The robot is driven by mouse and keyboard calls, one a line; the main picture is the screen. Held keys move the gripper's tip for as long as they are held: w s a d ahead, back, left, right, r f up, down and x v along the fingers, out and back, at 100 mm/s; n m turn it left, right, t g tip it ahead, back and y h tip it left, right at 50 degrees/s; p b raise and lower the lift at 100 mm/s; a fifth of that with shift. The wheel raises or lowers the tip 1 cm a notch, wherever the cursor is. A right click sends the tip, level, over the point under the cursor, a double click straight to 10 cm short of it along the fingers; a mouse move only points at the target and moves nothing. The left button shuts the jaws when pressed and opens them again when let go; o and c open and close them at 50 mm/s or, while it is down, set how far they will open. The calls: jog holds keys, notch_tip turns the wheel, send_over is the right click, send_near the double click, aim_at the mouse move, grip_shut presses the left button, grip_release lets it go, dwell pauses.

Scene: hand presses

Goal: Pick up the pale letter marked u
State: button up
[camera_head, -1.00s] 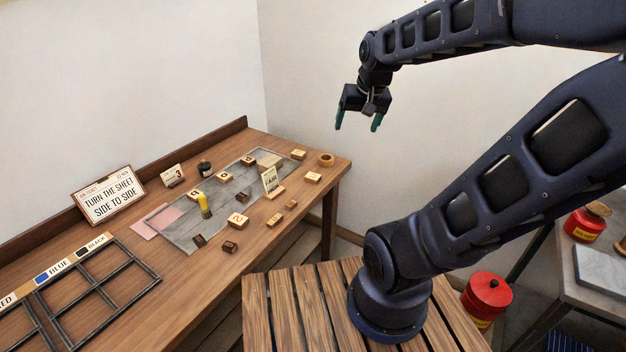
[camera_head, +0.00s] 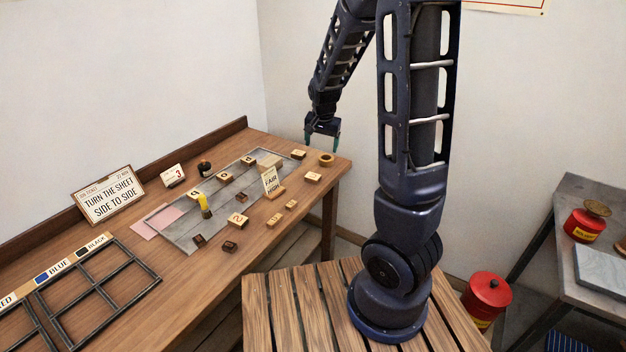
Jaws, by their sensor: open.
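Several pale wooden letter blocks lie on the wooden table (camera_head: 190,292) and on the grey slab (camera_head: 180,238). They include a block at the slab's far end (camera_head: 298,154), a block near the table's right edge (camera_head: 313,177), a large one at the front (camera_head: 237,219), a smaller one beside it (camera_head: 274,220) and one further right (camera_head: 291,204). The marks are too small to tell which is u.
A small upright card (camera_head: 270,180) and a yellow-handled tool (camera_head: 204,205) stand among the blocks. Dark blocks (camera_head: 229,246) lie at the front. A sign (camera_head: 108,194) and black-framed tray (camera_head: 98,290) are left. A red can (camera_head: 487,296) stands right of my base.

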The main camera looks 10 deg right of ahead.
aim_at(313, 176)
jog(key=shift+w+a+f+m+t+h, duration=0.15)
jog(key=shift+w+f+m+h, duration=0.25)
jog(key=shift+w+f, duration=2.3)
jog(key=shift+w+a+f+m+t+h, duration=0.2)
jog(key=shift+w+f+h, duration=0.5)
jog(key=shift+f, duration=3.65)
jog(key=shift+w+a+f+m+t+h, duration=0.1)
jog(key=shift+w+f+m+t+h, duration=0.15)
jog(key=shift+w+f, duration=2.55)
jog(key=shift+s+f, duration=0.7)
jog(key=c, duration=1.1)
jog(key=shift+o, duration=0.2)
jog(key=shift+r, duration=0.1)
